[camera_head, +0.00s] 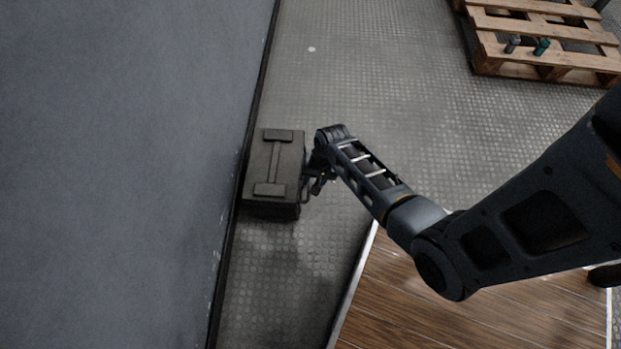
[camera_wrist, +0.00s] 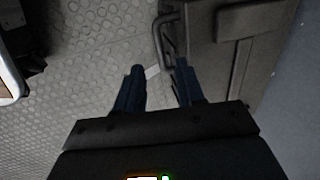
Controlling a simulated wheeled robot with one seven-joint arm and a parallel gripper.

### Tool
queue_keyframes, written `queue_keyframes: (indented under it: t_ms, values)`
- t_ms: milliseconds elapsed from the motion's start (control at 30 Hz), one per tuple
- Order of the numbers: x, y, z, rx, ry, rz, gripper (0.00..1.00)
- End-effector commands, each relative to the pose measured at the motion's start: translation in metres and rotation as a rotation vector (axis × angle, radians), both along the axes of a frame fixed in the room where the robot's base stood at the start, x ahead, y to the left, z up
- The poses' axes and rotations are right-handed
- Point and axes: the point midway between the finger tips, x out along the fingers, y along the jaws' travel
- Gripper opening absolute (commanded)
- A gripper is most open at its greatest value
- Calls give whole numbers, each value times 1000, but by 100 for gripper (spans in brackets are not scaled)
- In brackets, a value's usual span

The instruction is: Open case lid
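A dark grey case (camera_head: 275,165) stands on the studded floor against the wall, its lid shut. Its lid has a long raised bar with a wider block at each end. My gripper (camera_head: 314,187) is at the case's right side, mostly hidden behind my own wrist in the head view. In the wrist view my gripper (camera_wrist: 160,75) has its two blue fingers apart, with floor and a small pale patch visible between them. The case (camera_wrist: 215,55) fills the upper right there. A curved handle (camera_wrist: 163,35) on its side is just beyond the right fingertip; I cannot tell if they touch.
A grey wall (camera_head: 120,170) rises directly left of the case. A wooden pallet (camera_head: 545,68) with small items on it lies at the far right. A wood-planked surface (camera_head: 440,300) with a pale edge is at the lower right. The floor beyond the case is clear.

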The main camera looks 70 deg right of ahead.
Motion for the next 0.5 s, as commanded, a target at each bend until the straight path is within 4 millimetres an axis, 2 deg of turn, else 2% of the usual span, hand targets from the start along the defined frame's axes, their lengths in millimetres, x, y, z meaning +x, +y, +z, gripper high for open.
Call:
queue_keyframes:
  t_ms: [33, 200, 500]
  values:
    - [2, 0, -13, 0, 0, 0, 38]
    - [6, 2, -36, -1, 0, 1, 38]
    - [10, 3, -48, -2, -2, 1, 38]
